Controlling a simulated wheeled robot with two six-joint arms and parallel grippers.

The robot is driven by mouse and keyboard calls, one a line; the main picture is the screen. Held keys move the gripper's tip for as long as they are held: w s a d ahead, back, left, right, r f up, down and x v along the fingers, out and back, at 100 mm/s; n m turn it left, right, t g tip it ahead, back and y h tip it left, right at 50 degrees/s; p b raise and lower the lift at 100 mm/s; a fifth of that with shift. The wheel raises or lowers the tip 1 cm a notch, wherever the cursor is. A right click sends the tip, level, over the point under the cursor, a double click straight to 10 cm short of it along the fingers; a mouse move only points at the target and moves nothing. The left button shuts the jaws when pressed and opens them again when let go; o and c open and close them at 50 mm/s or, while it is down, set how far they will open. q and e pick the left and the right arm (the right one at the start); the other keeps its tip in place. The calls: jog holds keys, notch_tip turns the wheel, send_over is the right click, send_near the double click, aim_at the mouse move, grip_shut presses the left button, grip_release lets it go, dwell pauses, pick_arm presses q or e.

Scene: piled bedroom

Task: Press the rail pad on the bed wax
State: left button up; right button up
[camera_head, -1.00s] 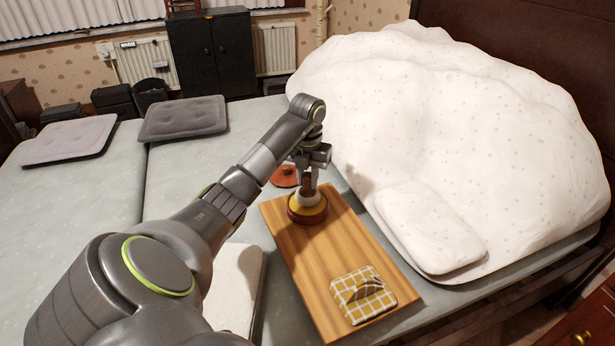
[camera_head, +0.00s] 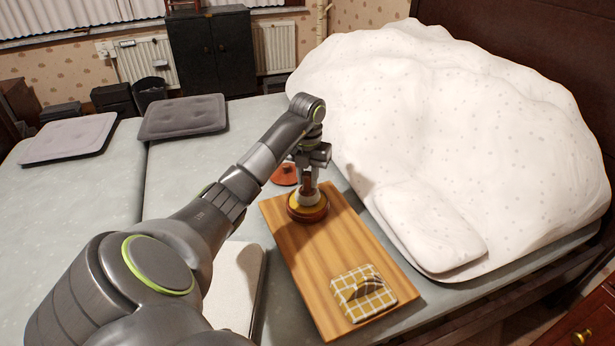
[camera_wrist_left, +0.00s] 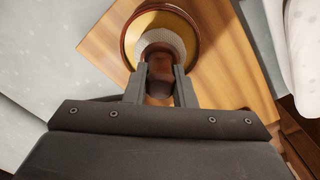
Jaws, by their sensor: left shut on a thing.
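The bed wax (camera_head: 293,209) is a round reddish-brown tin with a yellow top, standing on the far end of a wooden board. It also shows in the left wrist view (camera_wrist_left: 134,35). The rail pad (camera_head: 308,198) has a pale round base and a brown handle; it is upright over the middle of the wax. Its pale base shows within the tin's rim in the left wrist view (camera_wrist_left: 160,37). My left gripper (camera_head: 307,180) is shut on the handle from above. The pad's underside is hidden, so I cannot tell how firmly it touches the wax. My right gripper is out of view.
The wooden board (camera_head: 325,248) lies on the bed (camera_head: 170,180). A yellow checked cloth (camera_head: 362,292) lies on its near end. An orange-brown disc (camera_head: 284,175) lies just beyond the board. A large white bedding pile (camera_head: 460,130) and a small white pillow (camera_head: 430,228) are right.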

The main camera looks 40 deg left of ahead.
pick_arm(q)
jog(key=shift+f, duration=0.55)
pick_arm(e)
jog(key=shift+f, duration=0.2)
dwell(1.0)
pick_arm(q)
jog(key=shift+r, duration=0.1)
jog(key=shift+r+p, duration=2.55)
jog(key=shift+r, duration=0.95)
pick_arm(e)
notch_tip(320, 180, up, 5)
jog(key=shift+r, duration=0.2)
pick_arm(q)
jog(key=shift+r, duration=0.1)
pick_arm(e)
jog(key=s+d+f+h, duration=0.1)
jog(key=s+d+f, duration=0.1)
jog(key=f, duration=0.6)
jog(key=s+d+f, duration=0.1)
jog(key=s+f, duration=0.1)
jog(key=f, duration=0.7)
pick_arm(q)
notch_tip(320, 180, up, 14)
jog(key=p, duration=1.4)
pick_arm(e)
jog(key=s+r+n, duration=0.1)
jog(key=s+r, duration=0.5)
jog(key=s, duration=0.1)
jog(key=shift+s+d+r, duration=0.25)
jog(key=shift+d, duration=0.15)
